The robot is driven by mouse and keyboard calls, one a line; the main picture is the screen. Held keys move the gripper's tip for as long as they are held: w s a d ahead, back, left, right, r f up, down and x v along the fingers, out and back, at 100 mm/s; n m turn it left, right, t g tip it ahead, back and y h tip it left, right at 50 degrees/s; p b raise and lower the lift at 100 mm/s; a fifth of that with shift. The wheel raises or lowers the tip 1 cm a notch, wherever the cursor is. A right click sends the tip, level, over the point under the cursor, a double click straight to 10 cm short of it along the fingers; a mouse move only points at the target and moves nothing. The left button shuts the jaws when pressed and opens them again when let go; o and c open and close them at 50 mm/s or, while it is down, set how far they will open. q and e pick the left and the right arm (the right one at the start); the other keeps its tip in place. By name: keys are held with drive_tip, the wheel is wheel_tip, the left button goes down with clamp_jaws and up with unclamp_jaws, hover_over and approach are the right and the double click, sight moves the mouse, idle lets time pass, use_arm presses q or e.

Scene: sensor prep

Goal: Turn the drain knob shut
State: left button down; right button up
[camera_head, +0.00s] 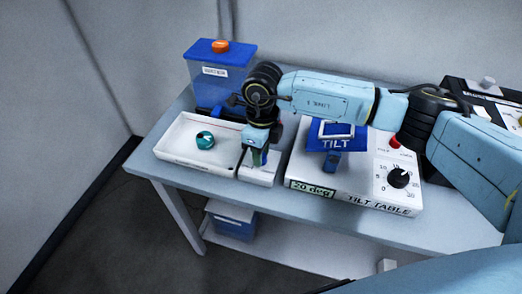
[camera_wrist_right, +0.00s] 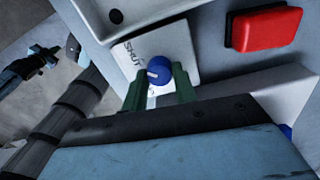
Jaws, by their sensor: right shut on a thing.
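The drain knob (camera_wrist_right: 158,70) is small, round and blue with a pale mark on its face. It sits on a white panel (camera_wrist_right: 170,45) lettered "SHUT" in the wrist view. My right gripper (camera_wrist_right: 160,84) is shut on it, with one green finger on each side. In the head view my right gripper (camera_head: 256,157) points down at the right end of the white tray unit; the knob is not clearly visible there. A dark part with greenish tips (camera_wrist_right: 42,52) at the left of the wrist view looks like my left gripper, its opening unclear.
The white tray (camera_head: 170,150) holds a teal round piece (camera_head: 205,140). A blue-lidded tank (camera_head: 215,85) stands behind it. The tilt table (camera_head: 375,205), with a black dial (camera_head: 398,177), is close on the right. A red block (camera_wrist_right: 262,28) shows near the knob.

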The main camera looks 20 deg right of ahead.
drive_tip(key=shift+m, duration=0.5)
drive_tip(key=o, duration=1)
drive_tip(key=r, duration=1.3)
drive_tip(key=shift+w+d+r, duration=0.2)
drive_tip(key=shift+d, duration=0.05)
